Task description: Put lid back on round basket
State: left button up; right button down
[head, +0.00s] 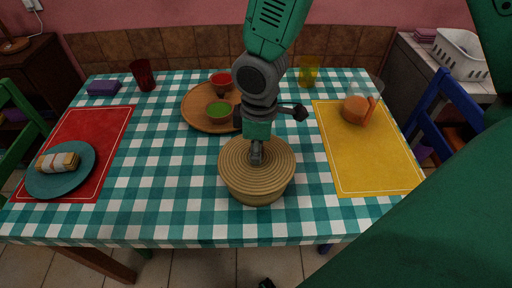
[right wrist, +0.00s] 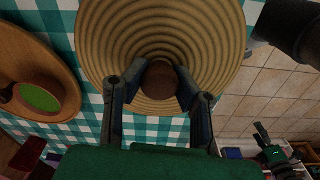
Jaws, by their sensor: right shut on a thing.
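The round basket (head: 258,196) is a tan woven basket near the front middle of the table. Its lid (head: 233,160) has concentric rings and sits over the basket top, looking about level and centred. I cannot tell whether it is fully seated. My right gripper (head: 257,153) points down at the lid's middle. In the right wrist view its fingers (right wrist: 155,88) are shut on the lid's dark brown knob (right wrist: 160,80). The basket body is hidden under the lid there. What seems to be my left gripper (right wrist: 265,138) shows small and dark low in the right wrist view, away from the basket.
A teal plate (head: 45,184) with food is at left. The front cloth is clear.

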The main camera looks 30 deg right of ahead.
jog(key=c, duration=0.7)
grip_release()
jog(key=shift+c, duration=0.2)
jog(key=shift+r, duration=0.1)
jog(key=shift+r+p, duration=3.45)
jog(key=shift+p, duration=0.45)
jog(key=shift+f, duration=0.1)
grip_shut()
jog(key=shift+f, duration=0.2)
